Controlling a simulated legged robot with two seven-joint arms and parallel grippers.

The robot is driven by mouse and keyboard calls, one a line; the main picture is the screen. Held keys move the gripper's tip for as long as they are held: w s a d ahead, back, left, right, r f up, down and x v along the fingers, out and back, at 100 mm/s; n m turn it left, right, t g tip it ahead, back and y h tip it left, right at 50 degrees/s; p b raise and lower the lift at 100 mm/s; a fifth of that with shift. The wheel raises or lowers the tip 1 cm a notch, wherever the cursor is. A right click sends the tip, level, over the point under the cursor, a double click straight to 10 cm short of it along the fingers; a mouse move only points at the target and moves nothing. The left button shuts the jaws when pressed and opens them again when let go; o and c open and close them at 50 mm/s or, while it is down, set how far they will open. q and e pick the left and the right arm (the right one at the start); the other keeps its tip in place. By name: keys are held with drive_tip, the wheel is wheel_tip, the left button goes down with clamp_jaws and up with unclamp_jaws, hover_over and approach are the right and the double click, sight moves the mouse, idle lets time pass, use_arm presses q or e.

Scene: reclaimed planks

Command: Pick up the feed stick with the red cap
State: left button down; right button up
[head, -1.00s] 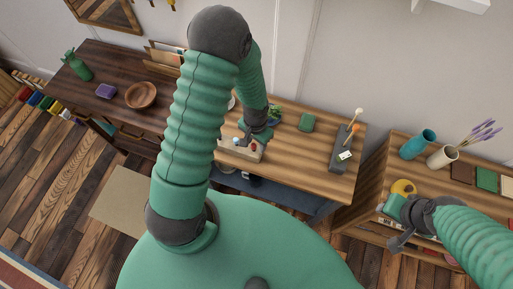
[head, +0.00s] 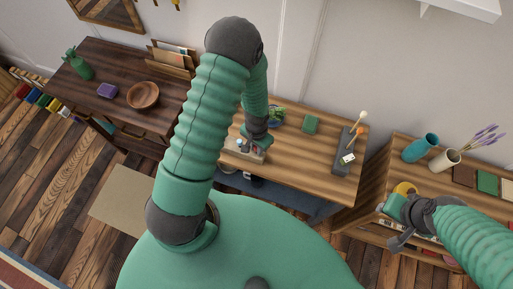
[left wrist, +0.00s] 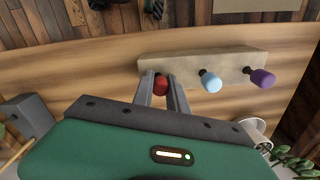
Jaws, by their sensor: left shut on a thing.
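The feed stick with the red cap (left wrist: 161,84) shows in the left wrist view between my left gripper's fingers. My left gripper (head: 249,142) is shut on it at the cap. The pale holder block (head: 257,158) on the wooden table lies right at the gripper; it also shows in the left wrist view (left wrist: 222,62). A light blue cap (left wrist: 210,81) and a purple cap (left wrist: 262,77) stand out of the block beside the red one. The red stick's lower part is hidden. My right gripper (head: 396,226) is over the right shelf, away from the block; its jaw opening is unclear.
A dark holder (head: 346,162) with a white-tipped and an orange-tipped stick stands on the table's right end (head: 310,162). A green square (head: 311,123) and a plant (head: 277,116) are behind. A teal vase (head: 420,147) stands on the right shelf.

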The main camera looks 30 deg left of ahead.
use_arm(q)
drive_tip(key=shift+d+r, duration=0.15)
drive_tip(key=shift+r, duration=0.1)
wheel_tip(320, 180, up, 10)
drive_tip(key=shift+r+p, duration=0.2)
drive_tip(key=shift+p, duration=0.1)
wheel_tip(320, 180, up, 5)
drive_tip(key=p, duration=0.4)
drive_tip(key=shift+p, duration=0.4)
